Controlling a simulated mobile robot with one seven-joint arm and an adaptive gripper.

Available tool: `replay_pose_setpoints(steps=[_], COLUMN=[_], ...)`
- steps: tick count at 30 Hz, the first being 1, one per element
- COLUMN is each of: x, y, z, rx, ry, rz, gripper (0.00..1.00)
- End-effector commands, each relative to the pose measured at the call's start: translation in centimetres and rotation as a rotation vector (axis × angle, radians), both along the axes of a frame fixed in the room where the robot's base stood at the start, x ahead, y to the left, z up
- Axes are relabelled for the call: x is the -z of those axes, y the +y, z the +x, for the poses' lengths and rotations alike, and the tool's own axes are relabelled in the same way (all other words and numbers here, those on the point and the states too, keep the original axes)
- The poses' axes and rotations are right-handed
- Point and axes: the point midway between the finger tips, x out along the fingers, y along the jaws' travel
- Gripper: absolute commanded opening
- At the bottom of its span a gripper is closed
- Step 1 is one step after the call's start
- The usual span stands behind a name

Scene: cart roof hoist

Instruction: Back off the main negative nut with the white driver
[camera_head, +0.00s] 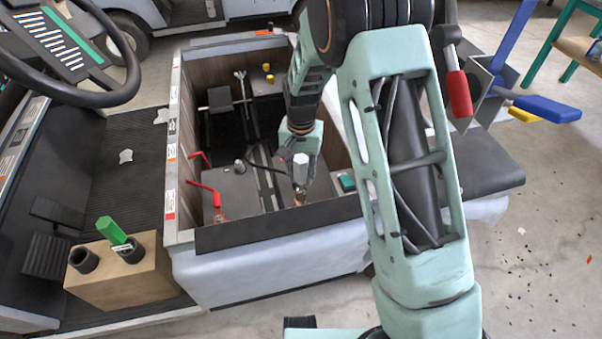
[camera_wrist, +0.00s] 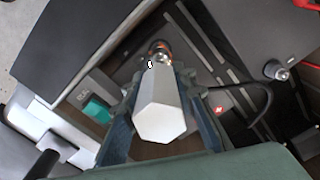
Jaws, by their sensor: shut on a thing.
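The white driver (camera_wrist: 162,108) has a six-sided handle, seen end-on in the wrist view. My gripper (camera_wrist: 160,88) is shut on it, with a finger on each side. In the head view the white driver (camera_head: 300,165) is held upright by my gripper (camera_head: 303,158) inside the open bay. Its lower end is at a copper-coloured battery terminal (camera_head: 299,201) near the bay's front wall. The wrist view shows the terminal's metal end (camera_wrist: 160,50) just beyond the handle. The negative nut is hidden by the driver, so I cannot tell whether they are engaged.
A wooden holder (camera_head: 125,280) with dark sockets stands at left and carries a green-handled tool (camera_head: 112,230). Red cables (camera_head: 208,192) and another terminal post (camera_head: 239,166) are left of my gripper. The bay's dark front edge (camera_head: 280,225) is close. A steering wheel (camera_head: 95,95) is upper left.

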Motion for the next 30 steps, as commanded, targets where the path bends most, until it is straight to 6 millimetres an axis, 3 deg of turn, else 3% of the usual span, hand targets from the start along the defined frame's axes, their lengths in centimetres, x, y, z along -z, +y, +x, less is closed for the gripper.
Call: replay_pose_setpoints(steps=[26, 30], x=[2.4, 2.4], y=[0.0, 0.0], z=[0.0, 0.1], rx=[-0.004, -0.131], ry=[-0.001, -0.001], rz=[0.001, 0.002], gripper=[0.0, 0.0])
